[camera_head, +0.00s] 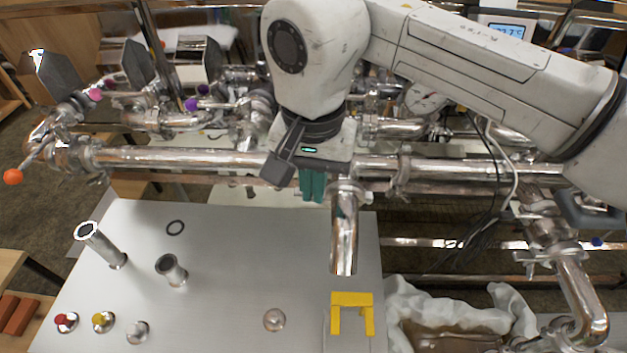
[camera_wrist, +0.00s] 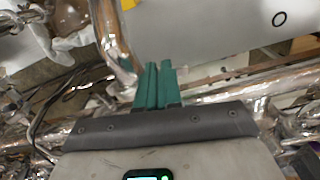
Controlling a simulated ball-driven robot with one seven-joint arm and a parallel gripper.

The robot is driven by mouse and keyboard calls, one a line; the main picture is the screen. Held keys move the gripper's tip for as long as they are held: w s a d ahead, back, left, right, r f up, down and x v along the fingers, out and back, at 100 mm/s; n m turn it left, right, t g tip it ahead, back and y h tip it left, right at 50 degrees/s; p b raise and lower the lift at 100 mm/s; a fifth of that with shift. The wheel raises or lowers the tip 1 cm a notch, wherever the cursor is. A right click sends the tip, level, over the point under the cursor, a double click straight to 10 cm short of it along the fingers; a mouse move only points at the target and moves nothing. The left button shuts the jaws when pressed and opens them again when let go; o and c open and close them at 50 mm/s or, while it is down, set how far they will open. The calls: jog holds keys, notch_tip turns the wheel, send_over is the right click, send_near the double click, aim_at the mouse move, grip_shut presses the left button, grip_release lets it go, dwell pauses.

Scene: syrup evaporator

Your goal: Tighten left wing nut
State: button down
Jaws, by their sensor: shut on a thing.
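My gripper (camera_head: 312,188), with teal fingers, points down in front of the long horizontal steel pipe (camera_head: 180,158), just left of a downward pipe (camera_head: 343,240). In the wrist view the fingers of my gripper (camera_wrist: 158,84) are nearly together, beside that downward pipe (camera_wrist: 112,38). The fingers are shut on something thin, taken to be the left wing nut. The nut itself is hidden by the fingers, so its tightness cannot be seen.
Below is a steel table (camera_head: 215,255) with a tall tube (camera_head: 102,246), a short flanged tube (camera_head: 171,269), a black ring (camera_head: 175,228), a metal ball (camera_head: 274,320) and a yellow stand (camera_head: 352,299). Another clamp (camera_head: 402,172) sits to the right. Pipes crowd the back.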

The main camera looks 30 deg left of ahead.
jog(key=shift+m, duration=0.3)
jog(key=m+b, duration=0.1)
jog(key=m, duration=0.3)
jog(key=a+m+b, duration=0.1)
jog(key=m, duration=0.3)
jog(key=a+m+b, duration=0.1)
jog(key=m+b, duration=0.1)
jog(key=m, duration=0.1)
jog(key=shift+w+a+m, duration=0.1)
jog(key=shift+w+m, duration=0.2)
jog(key=shift+m, duration=0.1)
jog(key=m, duration=0.4)
jog(key=shift+w+a+b, duration=0.25)
jog(key=shift+w+b, duration=0.05)
jog(key=shift+w, duration=0.05)
jog(key=shift+w+d+m+b, duration=0.2)
jog(key=shift+w+m, duration=0.25)
jog(key=shift+m, duration=2.35)
jog(key=shift+w+d+m+b, duration=0.15)
jog(key=shift+w+m, duration=0.35)
jog(key=shift+m, duration=2.3)
jog(key=shift+w+d+m+b, duration=0.15)
jog(key=shift+w+m, duration=0.3)
jog(key=shift+m, duration=2.35)
